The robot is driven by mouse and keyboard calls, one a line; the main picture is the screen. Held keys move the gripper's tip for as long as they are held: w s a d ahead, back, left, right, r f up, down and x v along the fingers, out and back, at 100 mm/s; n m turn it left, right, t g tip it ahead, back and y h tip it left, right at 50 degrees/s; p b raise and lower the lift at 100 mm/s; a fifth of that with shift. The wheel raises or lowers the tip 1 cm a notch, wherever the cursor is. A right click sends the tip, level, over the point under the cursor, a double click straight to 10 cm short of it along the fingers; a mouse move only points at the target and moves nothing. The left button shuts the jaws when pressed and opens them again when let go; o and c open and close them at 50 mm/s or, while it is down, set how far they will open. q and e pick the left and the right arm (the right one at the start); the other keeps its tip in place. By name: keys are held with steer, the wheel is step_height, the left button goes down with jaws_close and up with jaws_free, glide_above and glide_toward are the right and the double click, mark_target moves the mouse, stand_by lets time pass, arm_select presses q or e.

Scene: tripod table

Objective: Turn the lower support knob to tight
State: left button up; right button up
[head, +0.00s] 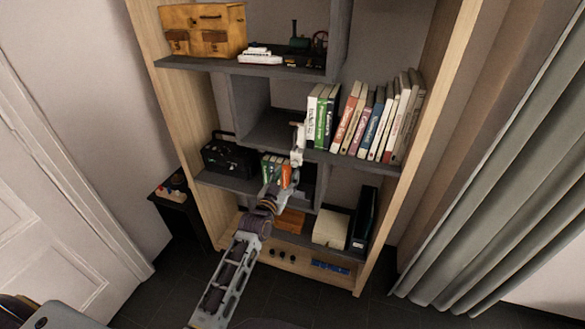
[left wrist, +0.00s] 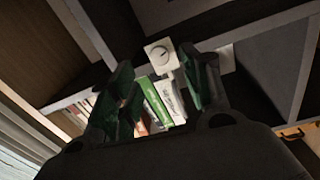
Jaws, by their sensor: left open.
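A white square plate with a round white knob (left wrist: 161,54) shows in the left wrist view, with a short dark mark on the knob's face. My left gripper (left wrist: 158,80) is open, its two dark green fingers on either side of the view. The knob appears beyond the fingertips, roughly between them; no contact shows. In the head view my left gripper (head: 297,148) is raised in front of the shelf unit, beside the middle boards. I cannot clearly pick out the knob there. My right gripper is not in view.
The wooden shelf unit (head: 183,110) holds a row of books (head: 382,120), a black radio-like box (head: 229,155), a yellow case (head: 204,30) and a cream box (head: 331,229). A curtain (head: 500,180) hangs at right. A small dark table (head: 180,212) stands at left.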

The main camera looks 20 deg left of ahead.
mark_target(294, 165)
arm_select(q)
steer(key=shift+w+d, duration=0.15)
steer(key=shift+w, duration=1.35)
steer(key=shift+w+d, duration=0.1)
steer(key=shift+w, duration=1.4)
steer(key=c, duration=1.1)
